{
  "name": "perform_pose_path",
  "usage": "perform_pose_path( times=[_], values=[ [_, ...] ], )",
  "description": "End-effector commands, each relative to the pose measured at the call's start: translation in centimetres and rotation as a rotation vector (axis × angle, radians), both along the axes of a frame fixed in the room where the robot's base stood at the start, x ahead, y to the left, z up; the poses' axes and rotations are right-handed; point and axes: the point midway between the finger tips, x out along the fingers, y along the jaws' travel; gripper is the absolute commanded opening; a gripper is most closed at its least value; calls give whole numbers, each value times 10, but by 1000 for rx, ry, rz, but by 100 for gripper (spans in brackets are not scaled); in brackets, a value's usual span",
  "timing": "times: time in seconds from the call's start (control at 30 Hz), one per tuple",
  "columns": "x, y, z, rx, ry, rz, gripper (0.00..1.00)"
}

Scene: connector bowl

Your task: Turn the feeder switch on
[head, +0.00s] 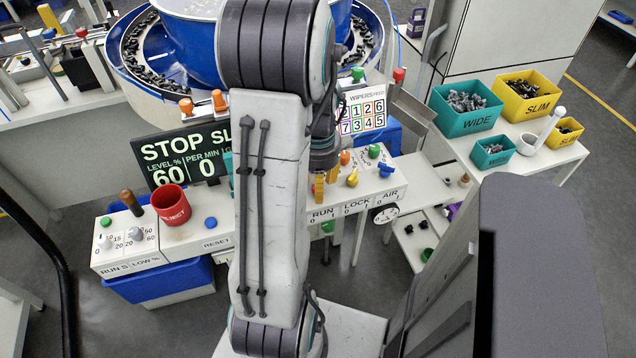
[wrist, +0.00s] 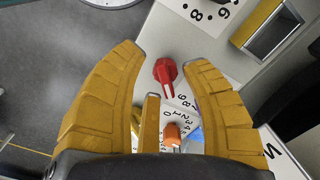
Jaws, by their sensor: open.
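My gripper (head: 325,186) hangs over the control panel (head: 334,205) at centre right in the head view. In the wrist view my gripper (wrist: 164,64) is open, with nothing between its pads. A red knob (wrist: 166,76) with a white pointer stripe lies between and below the fingertips; contact cannot be told. An orange knob (wrist: 173,134) stands below it by a numbered dial. No feeder label is readable, so I cannot tell which control is the feeder switch. A yellow knob (head: 352,178) stands right of my gripper, above the RUN, LOCK and AIR labels.
A display (head: 185,160) reads STOP, 60 and 0, partly hidden by my arm. A red REJECT cup (head: 173,206) stands on the left panel beside small knobs. The blue bowl (head: 175,50) is behind. Bins (head: 466,122) stand on the right table.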

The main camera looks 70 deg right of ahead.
Motion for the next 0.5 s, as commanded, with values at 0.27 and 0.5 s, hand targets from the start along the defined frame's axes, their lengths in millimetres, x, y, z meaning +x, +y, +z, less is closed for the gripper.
perform_pose_path(
  times=[0.27,0.5],
  values=[
    [0,0,-1,0,0,0,42],
    [0,0,-1,0,0,0,27]
  ],
)
